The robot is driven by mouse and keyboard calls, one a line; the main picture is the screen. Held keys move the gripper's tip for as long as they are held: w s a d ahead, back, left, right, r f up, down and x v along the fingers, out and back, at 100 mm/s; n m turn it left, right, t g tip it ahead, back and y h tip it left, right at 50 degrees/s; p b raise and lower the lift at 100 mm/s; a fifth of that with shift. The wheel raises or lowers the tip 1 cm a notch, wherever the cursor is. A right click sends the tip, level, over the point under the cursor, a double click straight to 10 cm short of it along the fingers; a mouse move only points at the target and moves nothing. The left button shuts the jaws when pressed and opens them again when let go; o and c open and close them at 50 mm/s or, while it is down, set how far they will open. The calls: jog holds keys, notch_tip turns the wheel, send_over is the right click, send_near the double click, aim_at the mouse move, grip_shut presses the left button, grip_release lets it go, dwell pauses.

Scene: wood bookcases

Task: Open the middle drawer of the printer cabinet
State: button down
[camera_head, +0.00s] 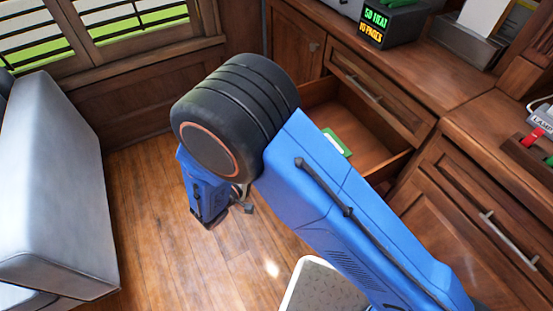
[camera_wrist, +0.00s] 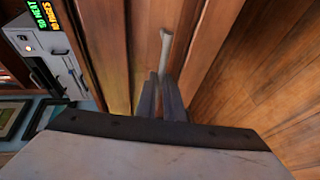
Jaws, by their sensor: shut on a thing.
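The printer cabinet's middle drawer (camera_head: 372,138) stands pulled out below a shut top drawer (camera_head: 378,92) in the head view. A green object (camera_head: 336,141) lies inside it. My blue arm hides the drawer's front and part of its inside. In the wrist view, a metal bar handle (camera_wrist: 166,48) on the wooden drawer front (camera_wrist: 195,62) runs between the fingers of my gripper (camera_wrist: 160,88). My gripper is shut on this handle.
A grey padded seat (camera_head: 50,180) stands at the left. Wooden floor (camera_head: 150,240) is clear between it and my arm. A dark display box (camera_head: 390,22) sits on the cabinet top. Another cabinet with a bar handle (camera_head: 508,238) stands at the right.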

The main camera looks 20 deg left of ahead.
jog(key=shift+s+a, duration=0.4)
jog(key=shift+s, duration=0.1)
jog(key=c, duration=1.9)
grip_release()
jog(key=shift+o, duration=0.2)
jog(key=v, duration=1.7)
jog(key=shift+s, duration=0.2)
jog(key=shift+a, duration=0.1)
